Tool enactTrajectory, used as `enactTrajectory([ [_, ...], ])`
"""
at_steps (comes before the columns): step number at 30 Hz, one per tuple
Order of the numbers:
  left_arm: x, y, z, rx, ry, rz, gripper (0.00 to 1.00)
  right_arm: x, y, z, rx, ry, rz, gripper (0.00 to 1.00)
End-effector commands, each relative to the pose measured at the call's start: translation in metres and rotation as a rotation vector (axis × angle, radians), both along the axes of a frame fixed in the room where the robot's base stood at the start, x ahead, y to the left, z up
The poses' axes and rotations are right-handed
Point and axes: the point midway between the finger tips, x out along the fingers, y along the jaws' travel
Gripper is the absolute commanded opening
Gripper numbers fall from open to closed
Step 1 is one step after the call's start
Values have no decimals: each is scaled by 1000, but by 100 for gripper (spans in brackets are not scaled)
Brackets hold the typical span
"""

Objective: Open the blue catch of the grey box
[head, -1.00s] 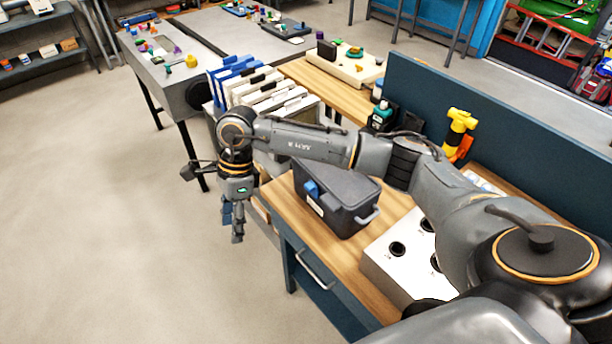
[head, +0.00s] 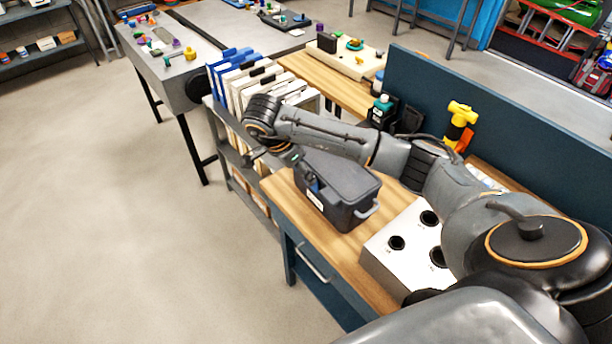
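The grey box (head: 350,187) stands on the wooden bench top with its dark lid down and a light grey handle at its right end. Its left long side carries a small white label. My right arm reaches over from the right, and its gripper (head: 309,181) is at that left side, where the blue catch sits. The fingers are small and dark against the box and cover most of the catch. I cannot tell whether they touch it or how far apart they are. My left gripper is not in view.
A white panel with round black holes (head: 379,262) lies right of the box. Binders (head: 235,85) stand in a rack behind my wrist. A green bottle (head: 381,112) and a yellow tool (head: 459,118) stand near the blue divider (head: 480,110). Floor left of the bench is clear.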

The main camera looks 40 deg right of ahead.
Motion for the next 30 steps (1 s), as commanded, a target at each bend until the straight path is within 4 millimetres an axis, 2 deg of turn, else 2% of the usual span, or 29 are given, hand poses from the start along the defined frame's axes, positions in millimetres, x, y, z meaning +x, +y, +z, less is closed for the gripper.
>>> enactTrajectory([
  [1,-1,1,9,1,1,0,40,-1,-4,-3,-1,3,-2,47],
  [9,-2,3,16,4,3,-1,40,1,-14,-30,-1,-2,-1,47],
  [18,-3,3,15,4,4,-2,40,1,-15,-33,0,-4,-1,47],
  [19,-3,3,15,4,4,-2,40,1,-15,-33,0,-4,-1,45],
  [24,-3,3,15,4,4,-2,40,1,-15,-33,0,-4,-1,10],
  [26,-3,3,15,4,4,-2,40,1,-15,-33,0,-4,-1,0],
  [30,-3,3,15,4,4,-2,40,1,-15,-33,-1,-4,-1,0],
])
